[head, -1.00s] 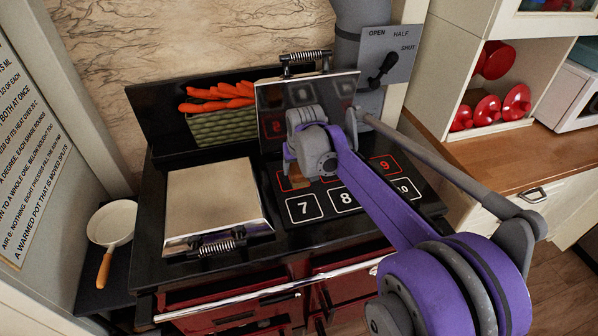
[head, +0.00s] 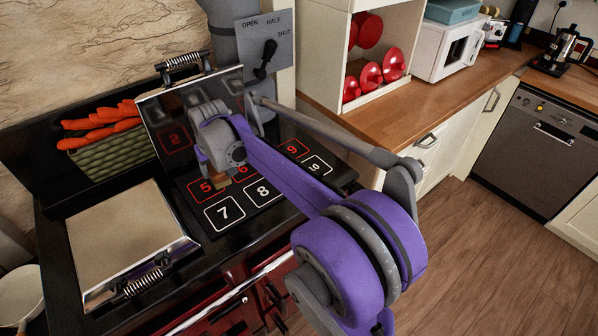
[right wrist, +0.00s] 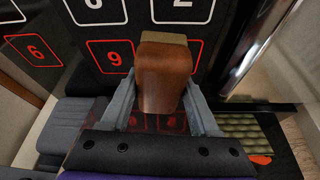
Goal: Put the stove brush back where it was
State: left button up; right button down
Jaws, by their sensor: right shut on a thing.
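My right gripper (head: 222,172) is shut on the stove brush (head: 222,183), a small brown wooden block. In the right wrist view the brush (right wrist: 165,78) stands between the two grey fingers of the gripper (right wrist: 161,92), with a lighter band at its far end. The brush is over the black numbered plate (head: 236,219) of the range, near the 5 and 6 squares. I cannot tell whether it touches the plate. My left gripper is not in view.
A raised shiny lid (head: 170,125) stands behind the plate. A closed steel lid (head: 125,240) lies to the left. A green basket (head: 112,155) of carrots (head: 100,125) is at the back left. A wooden counter (head: 400,120) with a microwave (head: 452,48) is at the right.

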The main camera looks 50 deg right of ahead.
jog(key=s+d+m+b, duration=0.1)
jog(key=s+d, duration=0.3)
jog(key=d, duration=0.5)
jog(key=s+d+m+h+b, duration=0.15)
jog(key=s+d, duration=0.25)
jog(key=d, duration=0.4)
jog(key=s+d+m+b, duration=0.1)
jog(key=s+d+b, duration=0.1)
jog(key=s+d, duration=0.5)
jog(key=x, duration=0.2)
jog(key=d+x, duration=0.1)
jog(key=x, duration=0.2)
jog(key=shift+d+f, duration=0.1)
jog(key=shift+f, duration=2.15)
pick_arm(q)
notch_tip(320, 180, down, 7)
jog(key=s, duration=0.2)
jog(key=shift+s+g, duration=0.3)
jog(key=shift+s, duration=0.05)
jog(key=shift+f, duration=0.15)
pick_arm(e)
jog(key=shift+f+b, duration=0.15)
jog(key=shift+b, duration=0.15)
jog(key=shift+c, duration=0.6)
grip_release()
